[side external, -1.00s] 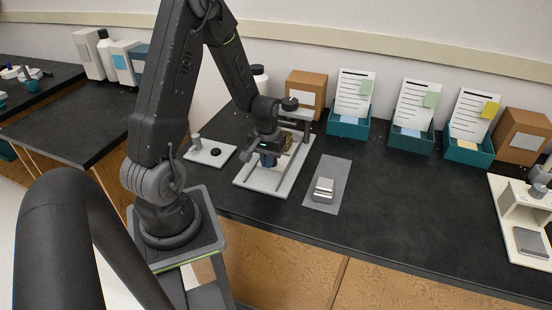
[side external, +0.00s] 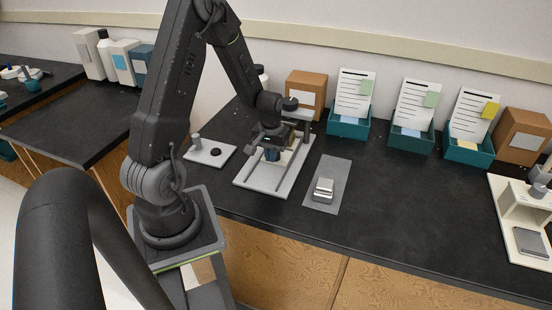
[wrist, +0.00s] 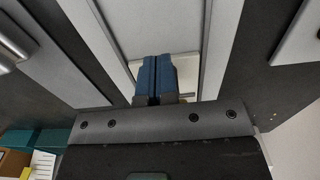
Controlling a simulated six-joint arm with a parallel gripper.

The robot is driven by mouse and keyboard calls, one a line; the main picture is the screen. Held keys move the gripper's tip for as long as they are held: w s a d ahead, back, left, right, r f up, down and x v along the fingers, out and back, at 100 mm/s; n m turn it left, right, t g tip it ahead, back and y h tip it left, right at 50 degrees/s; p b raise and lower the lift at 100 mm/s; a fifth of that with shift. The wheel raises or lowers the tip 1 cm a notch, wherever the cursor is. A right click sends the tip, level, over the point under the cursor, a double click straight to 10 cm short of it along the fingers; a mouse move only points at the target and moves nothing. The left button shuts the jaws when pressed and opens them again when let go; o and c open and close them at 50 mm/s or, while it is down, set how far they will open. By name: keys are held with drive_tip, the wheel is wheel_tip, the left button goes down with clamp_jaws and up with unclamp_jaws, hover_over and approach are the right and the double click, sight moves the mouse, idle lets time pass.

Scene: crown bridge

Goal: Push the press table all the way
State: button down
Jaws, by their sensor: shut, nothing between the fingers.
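The press (side external: 251,180) stands on the bench, with a light grey base, two long rails and an upright frame at its back end. A pale plate between the rails, which looks like the press table, is partly hidden by my gripper. It also shows in the wrist view (wrist: 186,44). My gripper (side external: 270,156) points down over the press between the rails. In the wrist view its blue fingers (wrist: 155,75) are together with nothing between them. I cannot tell whether the fingertips touch the plate.
A grey mat (side external: 338,174) with a silver metal block (side external: 323,188) lies right of the press. A small plate with a post (side external: 209,152) lies left. A cardboard box (side external: 306,92) and teal trays with cards (side external: 349,125) line the back.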

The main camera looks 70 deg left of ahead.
drive_tip(key=shift+w+a, duration=0.7)
drive_tip(key=shift+a, duration=0.05)
drive_tip(key=shift+w+a, duration=0.5)
drive_tip(key=shift+s+d, duration=0.1)
drive_tip(key=shift+d, duration=0.05)
drive_tip(key=shift+s+d, duration=0.4)
drive_tip(key=shift+s, duration=0.05)
drive_tip(key=shift+r, duration=3.5)
